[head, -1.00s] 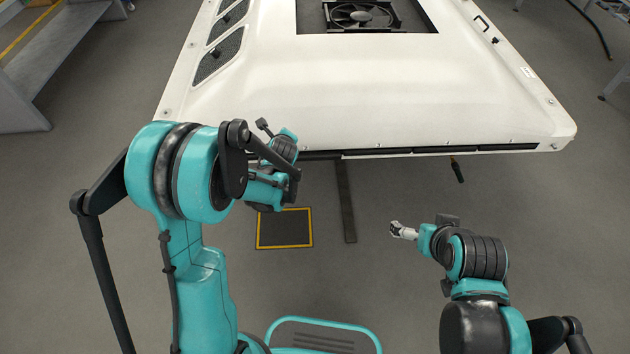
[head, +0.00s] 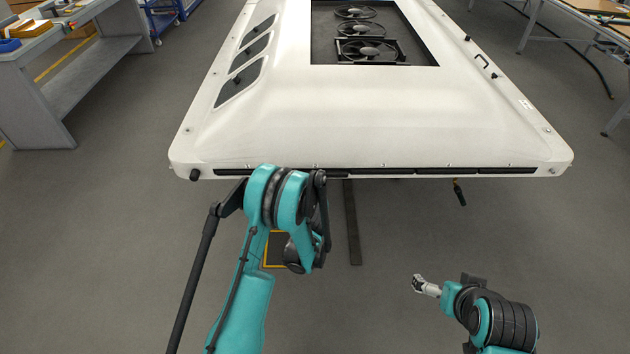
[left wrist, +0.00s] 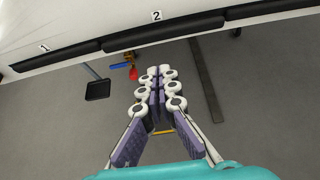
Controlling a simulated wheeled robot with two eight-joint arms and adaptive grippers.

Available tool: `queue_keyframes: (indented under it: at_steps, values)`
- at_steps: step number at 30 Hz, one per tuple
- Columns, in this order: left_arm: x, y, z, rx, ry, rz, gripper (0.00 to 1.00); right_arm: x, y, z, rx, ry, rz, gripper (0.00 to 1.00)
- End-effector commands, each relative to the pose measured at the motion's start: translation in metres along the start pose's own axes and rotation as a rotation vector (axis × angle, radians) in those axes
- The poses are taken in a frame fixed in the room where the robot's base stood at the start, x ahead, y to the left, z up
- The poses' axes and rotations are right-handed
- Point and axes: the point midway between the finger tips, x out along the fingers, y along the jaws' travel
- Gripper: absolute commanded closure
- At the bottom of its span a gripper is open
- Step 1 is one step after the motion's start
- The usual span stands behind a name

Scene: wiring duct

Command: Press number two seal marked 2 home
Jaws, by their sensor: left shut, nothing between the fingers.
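In the left wrist view, the seal marked 2 (left wrist: 165,32) is a long black strip along the white body's lower edge, below the label 2 (left wrist: 157,16). My left gripper (left wrist: 158,72) is shut and empty, its fingertips below the strip in the picture and apart from it. In the head view, my left arm hides that gripper's fingers near the white body's (head: 375,125) front edge. My right gripper (head: 416,283) is out over the floor, away from the body; its fingers are too small to read.
The seal marked 1 (left wrist: 55,55) is left of seal 2, and another black strip (left wrist: 275,8) is to its right. A dark bar (head: 352,225) and a yellow-bordered mat (head: 274,250) show below the front edge. A grey bench (head: 75,75) stands far left. Open floor lies around.

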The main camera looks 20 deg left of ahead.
Motion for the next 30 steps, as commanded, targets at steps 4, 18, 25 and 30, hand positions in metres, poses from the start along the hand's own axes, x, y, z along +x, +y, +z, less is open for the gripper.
queue_keyframes:
  at_steps: [4, 18, 25, 30]
  values:
    - [0.008, 0.0, 0.001, -0.002, 0.0, 0.001, 1.0, -0.002, 0.0, -0.002, 0.0, 0.0, 0.0, 0.0]
    - [0.102, 0.0, -0.003, -0.003, 0.0, 0.001, 1.0, 0.018, 0.0, 0.013, 0.0, 0.0, 0.0, 0.0]
    - [0.128, 0.001, 0.014, -0.003, 0.0, 0.001, 1.0, 0.027, 0.0, 0.019, 0.0, 0.0, 0.0, 0.0]
    - [0.135, 0.0, 0.019, -0.002, 0.0, 0.0, 1.0, 0.029, 0.0, 0.021, 0.0, 0.0, 0.0, 0.0]
